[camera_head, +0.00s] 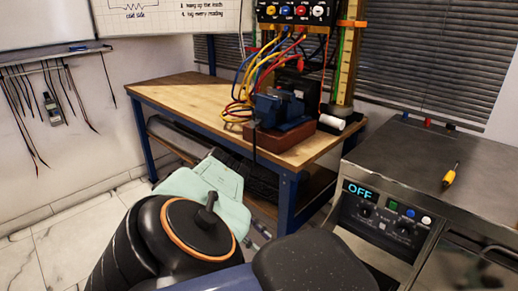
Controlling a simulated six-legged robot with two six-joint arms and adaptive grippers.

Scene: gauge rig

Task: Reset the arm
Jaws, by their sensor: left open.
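My left arm fills the bottom of the head view, with a black joint ringed in orange and a dark rounded link. Only a small part of my left gripper (257,236) shows past the arm, low in front of the workbench. It is open, and I see nothing between its fingers. Most of the gripper is hidden behind the arm. My right gripper is not in view.
A wooden-topped workbench (185,93) with blue legs carries a blue vise (278,107) and a wired panel (295,13). A steel counter (410,150) at right has an "OFF" display and a yellow-handled screwdriver (450,176). Leads hang on the left wall. Floor is clear at left.

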